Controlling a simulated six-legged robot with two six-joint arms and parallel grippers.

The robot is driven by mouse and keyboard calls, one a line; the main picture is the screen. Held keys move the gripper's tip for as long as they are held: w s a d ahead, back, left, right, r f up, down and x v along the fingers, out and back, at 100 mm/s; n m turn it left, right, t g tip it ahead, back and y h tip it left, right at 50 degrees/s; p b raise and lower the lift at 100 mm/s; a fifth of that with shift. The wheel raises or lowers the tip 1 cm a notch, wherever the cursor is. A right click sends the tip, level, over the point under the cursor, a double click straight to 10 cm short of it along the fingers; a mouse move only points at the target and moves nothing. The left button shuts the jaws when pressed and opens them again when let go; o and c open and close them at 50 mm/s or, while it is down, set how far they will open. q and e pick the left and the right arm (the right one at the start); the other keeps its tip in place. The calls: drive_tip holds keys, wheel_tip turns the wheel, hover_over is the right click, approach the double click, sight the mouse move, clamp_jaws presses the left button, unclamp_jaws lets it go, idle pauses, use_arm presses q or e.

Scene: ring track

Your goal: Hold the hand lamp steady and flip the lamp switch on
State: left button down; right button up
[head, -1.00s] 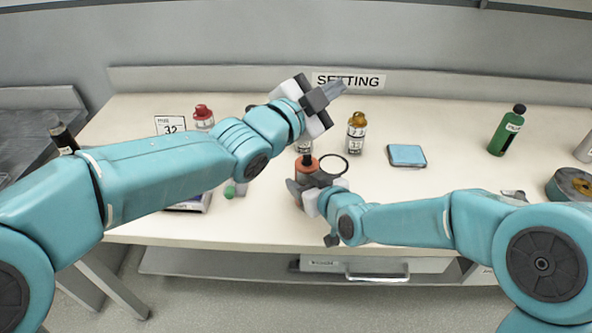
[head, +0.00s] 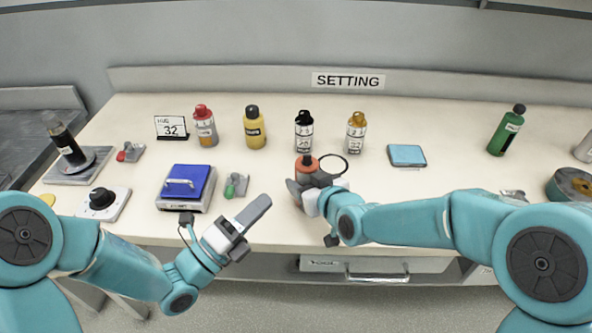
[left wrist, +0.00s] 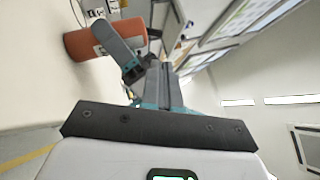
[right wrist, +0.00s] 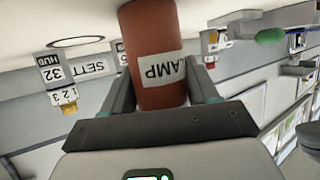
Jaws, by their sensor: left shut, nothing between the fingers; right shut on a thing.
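The hand lamp is an orange-red cylinder (head: 304,168) near the middle of the bench in the head view. In the right wrist view the lamp (right wrist: 155,40) fills the space between my fingers, with its LAMP label facing the camera. My right gripper (head: 305,189) is shut on the lamp. My left gripper (head: 262,207) is shut and empty, at the front edge to the left of the lamp and apart from it. The left wrist view shows the lamp (left wrist: 85,43) lying sideways in the picture, beside the right gripper's finger. I cannot make out the lamp switch.
Several bottles stand behind, including a red one (head: 205,126) and a yellow one (head: 254,128). A blue-topped box (head: 187,184) and a green-handled piece (head: 236,184) lie left of my left gripper. A blue pad (head: 407,155) lies right, with clear bench around it.

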sight(307, 159)
use_arm(q)
drive_tip(key=x, duration=1)
